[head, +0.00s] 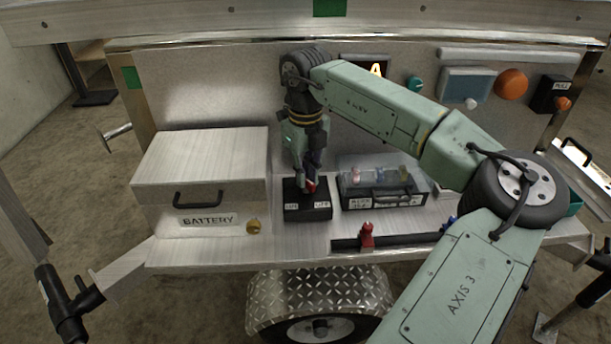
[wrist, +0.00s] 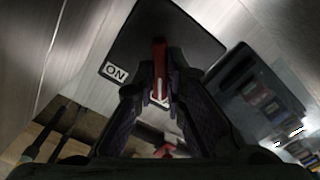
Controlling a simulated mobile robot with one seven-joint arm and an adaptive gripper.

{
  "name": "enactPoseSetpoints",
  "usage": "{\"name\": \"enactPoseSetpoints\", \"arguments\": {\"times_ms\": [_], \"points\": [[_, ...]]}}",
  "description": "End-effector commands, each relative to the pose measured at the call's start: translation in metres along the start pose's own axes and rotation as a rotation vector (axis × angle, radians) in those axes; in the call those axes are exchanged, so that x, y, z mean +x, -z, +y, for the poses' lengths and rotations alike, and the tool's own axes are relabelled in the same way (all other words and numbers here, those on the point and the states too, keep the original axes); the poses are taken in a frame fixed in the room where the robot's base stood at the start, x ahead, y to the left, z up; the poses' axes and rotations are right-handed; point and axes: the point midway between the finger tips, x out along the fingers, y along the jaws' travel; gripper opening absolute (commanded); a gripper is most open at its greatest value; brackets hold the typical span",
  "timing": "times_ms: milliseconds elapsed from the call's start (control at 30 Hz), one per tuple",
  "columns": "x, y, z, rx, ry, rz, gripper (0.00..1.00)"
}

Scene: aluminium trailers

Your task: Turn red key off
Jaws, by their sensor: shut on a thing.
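The red key (head: 310,186) stands on a black switch box (head: 306,212) with ON and OFF labels, on the trailer's metal deck. My gripper (head: 308,182) points down over the box, with its fingers closed around the key. In the wrist view, the red key (wrist: 159,68) sits between the two fingertips (wrist: 160,92), and the ON label shows at left on the black box (wrist: 165,35). The OFF label is not visible in the wrist view. The gripper partly hides the key in the head view.
A metal BATTERY box (head: 200,168) stands left of the switch box. A clear-lidded case (head: 383,182) with small coloured items stands close on its right. A red-handled part (head: 366,236) rises from a black rail in front. The back panel carries an orange knob (head: 511,84).

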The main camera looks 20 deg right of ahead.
Motion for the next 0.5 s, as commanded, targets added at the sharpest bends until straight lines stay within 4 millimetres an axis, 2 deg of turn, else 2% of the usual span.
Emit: {"name": "enactPoseSetpoints", "arguments": {"times_ms": [200,500], "points": [[0.0005,0.0002,0.0003,-0.112,-0.001,0.001,0.0],[0.0002,0.0003,0.0003,-0.178,-0.001,0.002,0.0]]}}
